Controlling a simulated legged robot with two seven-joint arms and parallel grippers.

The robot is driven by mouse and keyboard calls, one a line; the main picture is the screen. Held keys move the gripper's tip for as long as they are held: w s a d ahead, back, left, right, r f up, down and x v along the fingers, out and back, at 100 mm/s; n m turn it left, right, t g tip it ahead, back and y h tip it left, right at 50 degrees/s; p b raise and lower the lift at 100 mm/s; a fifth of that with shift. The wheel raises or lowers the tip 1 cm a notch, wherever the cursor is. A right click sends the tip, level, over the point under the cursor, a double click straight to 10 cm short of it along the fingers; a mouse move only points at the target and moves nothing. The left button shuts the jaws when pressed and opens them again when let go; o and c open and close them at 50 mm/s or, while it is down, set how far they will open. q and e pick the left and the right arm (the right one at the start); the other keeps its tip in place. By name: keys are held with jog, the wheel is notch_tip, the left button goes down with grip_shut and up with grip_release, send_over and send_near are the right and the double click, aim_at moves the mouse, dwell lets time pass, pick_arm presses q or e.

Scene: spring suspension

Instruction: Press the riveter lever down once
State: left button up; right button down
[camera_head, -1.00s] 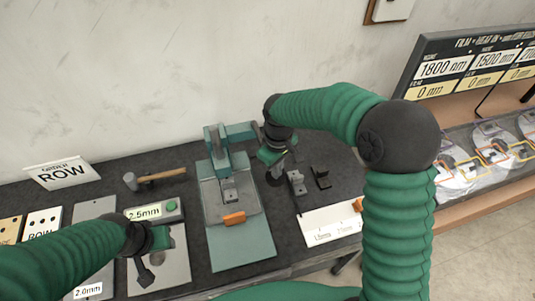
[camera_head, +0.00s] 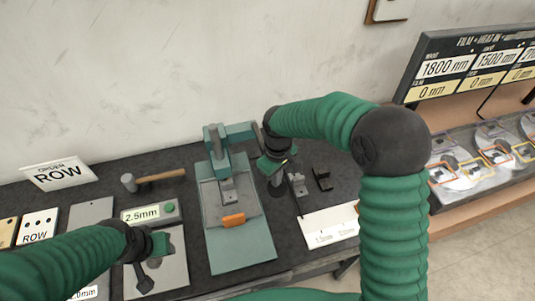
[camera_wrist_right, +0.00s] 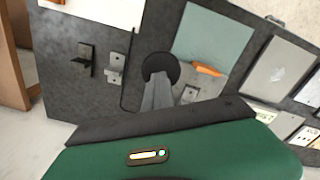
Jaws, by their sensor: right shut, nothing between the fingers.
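The riveter (camera_head: 215,160) is a green press on a pale green base plate at the middle of the bench. Its green lever (camera_head: 240,131) reaches out from the top of the post to the right. My right gripper (camera_head: 276,178) is just right of the lever's end, pointing down and shut. I cannot tell whether it touches the lever. In the right wrist view the shut fingers (camera_wrist_right: 157,95) point at a round black part (camera_wrist_right: 158,66). The base plate (camera_wrist_right: 212,40) lies beyond it. My left gripper (camera_head: 146,276) is over a grey plate at the left; its jaws are unclear.
An orange block (camera_head: 233,220) sits at the front of the riveter. A hammer (camera_head: 153,178) and a 2.5mm display (camera_head: 142,214) are to the left. Small black and grey brackets (camera_head: 320,178) and a white card (camera_head: 329,228) lie right of the riveter.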

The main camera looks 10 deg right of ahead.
jog(key=shift+w+r+p, duration=0.2)
jog(key=shift+r+p, duration=0.9)
jog(key=shift+r, duration=0.1)
jog(key=shift+w+r+p, duration=0.15)
jog(key=shift+r+p, duration=0.95)
jog(key=shift+r, duration=0.1)
notch_tip(320, 180, up, 5)
jog(key=p, duration=0.4)
jog(key=shift+s+r, duration=0.1)
jog(key=shift+s, duration=0.15)
jog(key=s+d+r+m+t, duration=0.1)
jog(key=s+d+m+t, duration=0.35)
jog(key=s, duration=1.05)
notch_tip(320, 180, down, 21)
jog(key=m+g+b, duration=0.2)
jog(key=b, duration=1.8)
jog(key=shift+d, duration=0.4)
